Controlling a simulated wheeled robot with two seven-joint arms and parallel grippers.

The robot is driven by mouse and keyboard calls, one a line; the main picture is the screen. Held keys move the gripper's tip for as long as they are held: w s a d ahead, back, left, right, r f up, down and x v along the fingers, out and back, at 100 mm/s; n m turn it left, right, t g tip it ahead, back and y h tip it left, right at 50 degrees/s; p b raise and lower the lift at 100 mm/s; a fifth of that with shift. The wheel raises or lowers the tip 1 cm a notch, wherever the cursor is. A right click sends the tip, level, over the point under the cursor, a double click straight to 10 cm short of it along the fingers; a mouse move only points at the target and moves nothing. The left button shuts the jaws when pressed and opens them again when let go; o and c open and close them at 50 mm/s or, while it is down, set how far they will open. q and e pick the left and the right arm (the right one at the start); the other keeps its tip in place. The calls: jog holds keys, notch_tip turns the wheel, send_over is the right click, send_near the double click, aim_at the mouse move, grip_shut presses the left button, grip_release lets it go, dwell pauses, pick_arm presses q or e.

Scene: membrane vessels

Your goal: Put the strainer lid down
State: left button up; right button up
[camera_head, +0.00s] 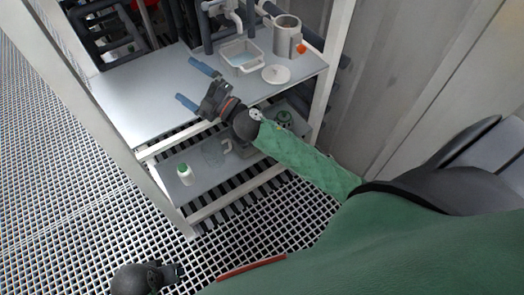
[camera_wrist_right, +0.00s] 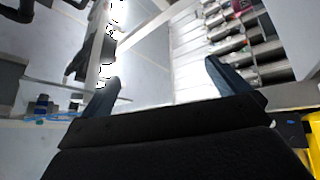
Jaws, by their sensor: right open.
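A pale round lid with a small knob, which looks like the strainer lid (camera_head: 276,75), lies flat on the upper grey shelf. It is in front of an open-topped grey cylindrical vessel (camera_head: 286,40) with an orange part on its side. My right gripper (camera_head: 196,84) is open and empty over the left part of the shelf, apart from the lid. Its two spread fingers (camera_wrist_right: 163,90) show in the right wrist view with nothing between them. A dark part at the bottom of the head view, probably my left gripper (camera_head: 168,274), shows no clear fingers.
A white basin (camera_head: 241,58) with bluish liquid stands left of the lid, under a white tap (camera_head: 225,14). The upper shelf (camera_head: 135,95) is clear on its left. The lower shelf (camera_head: 200,186) holds a white bottle (camera_head: 185,174) and a clear jug (camera_head: 214,152).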

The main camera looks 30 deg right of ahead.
jog(key=s+d+f+m+g+h, duration=0.3)
jog(key=s+f+m+h, duration=0.3)
jog(key=f+m, duration=0.25)
jog(key=s+d+f+m+g+h, duration=0.3)
jog(key=s+f+m+h, duration=0.35)
jog(key=f, duration=0.35)
jog(key=s+a+f+m+g+y, duration=0.1)
jog(key=s+f+g, duration=0.3)
jog(key=s, duration=0.7)
jog(key=s+a+f+m+g+y, duration=0.1)
jog(key=s+a+f+g, duration=0.2)
jog(key=s, duration=0.8)
notch_tip(320, 180, down, 2)
jog(key=g, duration=0.3)
jog(key=shift+f+m+g, duration=0.25)
jog(key=shift+m+g, duration=0.05)
jog(key=shift+g, duration=0.1)
